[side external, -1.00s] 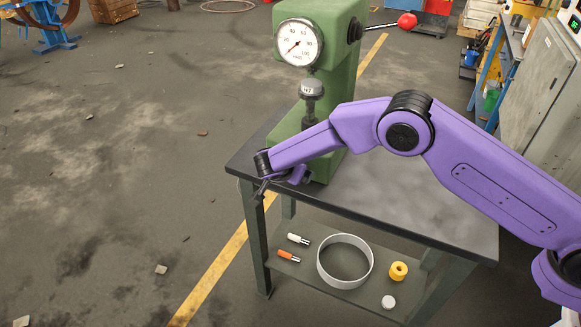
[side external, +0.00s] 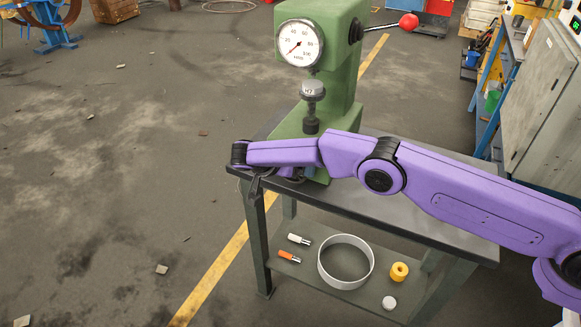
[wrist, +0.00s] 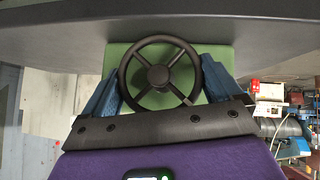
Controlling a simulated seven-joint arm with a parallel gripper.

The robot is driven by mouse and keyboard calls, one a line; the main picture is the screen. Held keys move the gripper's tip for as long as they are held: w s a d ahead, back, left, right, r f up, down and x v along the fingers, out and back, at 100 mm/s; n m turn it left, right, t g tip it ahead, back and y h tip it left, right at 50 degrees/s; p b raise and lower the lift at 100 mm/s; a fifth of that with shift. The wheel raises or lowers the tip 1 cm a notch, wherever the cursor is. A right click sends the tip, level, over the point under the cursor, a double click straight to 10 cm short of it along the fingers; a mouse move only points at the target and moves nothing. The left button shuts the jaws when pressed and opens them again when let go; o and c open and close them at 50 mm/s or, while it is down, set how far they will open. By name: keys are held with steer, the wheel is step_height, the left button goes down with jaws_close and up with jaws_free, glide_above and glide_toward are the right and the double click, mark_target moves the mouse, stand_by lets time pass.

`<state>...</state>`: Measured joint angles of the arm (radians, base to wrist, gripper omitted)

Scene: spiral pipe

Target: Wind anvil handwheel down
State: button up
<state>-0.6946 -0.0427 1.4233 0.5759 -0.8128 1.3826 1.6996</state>
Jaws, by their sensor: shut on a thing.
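The black handwheel (wrist: 158,76), with a round hub and spokes, shows in the wrist view in front of a green block (wrist: 117,52). My gripper (wrist: 160,88) has its two blue fingers on opposite sides of the wheel's rim and is shut on it. In the side view my gripper (side external: 258,185) is at the bench's left end, beside the base of the green hardness tester (side external: 345,85). My arm hides the handwheel there. The tester's dark spindle part (side external: 311,126) stands below the weight-like head (side external: 313,90). The gap under it is partly hidden by my arm.
The tester stands on a dark-topped bench (side external: 430,215). Its lower shelf holds a grey ring (side external: 345,283), a yellow spool (side external: 399,271), a white disc and two small tools. A red-knobbed lever (side external: 408,21) sticks out right.

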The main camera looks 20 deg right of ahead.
steer(key=o, duration=0.7)
steer(key=shift+v, duration=3.8)
